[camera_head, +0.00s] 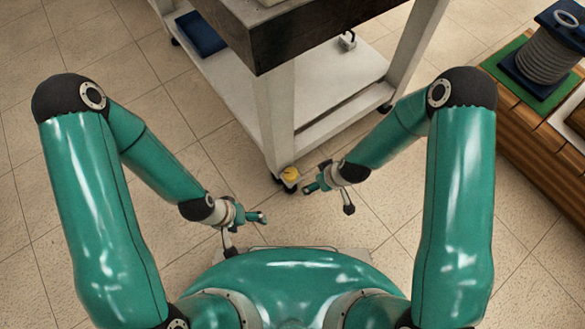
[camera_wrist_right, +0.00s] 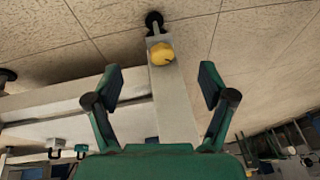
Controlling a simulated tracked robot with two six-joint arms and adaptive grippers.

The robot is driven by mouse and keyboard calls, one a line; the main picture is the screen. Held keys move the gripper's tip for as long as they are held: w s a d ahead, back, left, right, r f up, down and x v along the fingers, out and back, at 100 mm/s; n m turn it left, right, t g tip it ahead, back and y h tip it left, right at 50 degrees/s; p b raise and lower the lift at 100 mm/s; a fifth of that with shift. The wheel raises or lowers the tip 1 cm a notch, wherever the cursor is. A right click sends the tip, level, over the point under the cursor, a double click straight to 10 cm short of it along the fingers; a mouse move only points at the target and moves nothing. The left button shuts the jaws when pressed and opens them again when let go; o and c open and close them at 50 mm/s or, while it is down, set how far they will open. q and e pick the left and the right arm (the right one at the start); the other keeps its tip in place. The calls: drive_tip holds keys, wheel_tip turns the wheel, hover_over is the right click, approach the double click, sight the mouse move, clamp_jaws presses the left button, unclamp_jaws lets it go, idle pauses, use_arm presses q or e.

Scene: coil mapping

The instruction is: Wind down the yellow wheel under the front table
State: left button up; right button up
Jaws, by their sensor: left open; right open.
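The yellow wheel (camera_head: 290,173) sits at the foot of the near leg of the front table (camera_head: 293,138), just above a black caster. In the right wrist view the yellow wheel (camera_wrist_right: 161,52) shows on the pale leg, between the spread fingers of my right gripper (camera_wrist_right: 162,82) but beyond their tips. My right gripper (camera_head: 330,198) is open and empty, just right of the wheel in the head view. My left gripper (camera_head: 247,234) is open and empty over the floor, left of and nearer than the wheel. Neither gripper appears to touch the wheel.
The front table has a dark top (camera_head: 290,30) and a white lower shelf (camera_head: 335,85) with a blue item (camera_head: 201,34) on it. A wooden bench (camera_head: 520,125) with a coil (camera_head: 546,52) stands at the right. Tiled floor is clear around the leg.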

drive_tip(key=w+a+r+n, duration=0.2)
drive_tip(key=w+a+n, duration=0.1)
drive_tip(key=w, duration=0.2)
drive_tip(key=shift+t, duration=0.3)
drive_tip(key=b+x, duration=0.5)
drive_tip(key=x, duration=1.1)
drive_tip(key=shift+a+f, duration=0.25)
use_arm(q)
wheel_tip(320, 180, down, 4)
drive_tip(key=shift+f, duration=0.1)
use_arm(e)
drive_tip(key=c, duration=1.2)
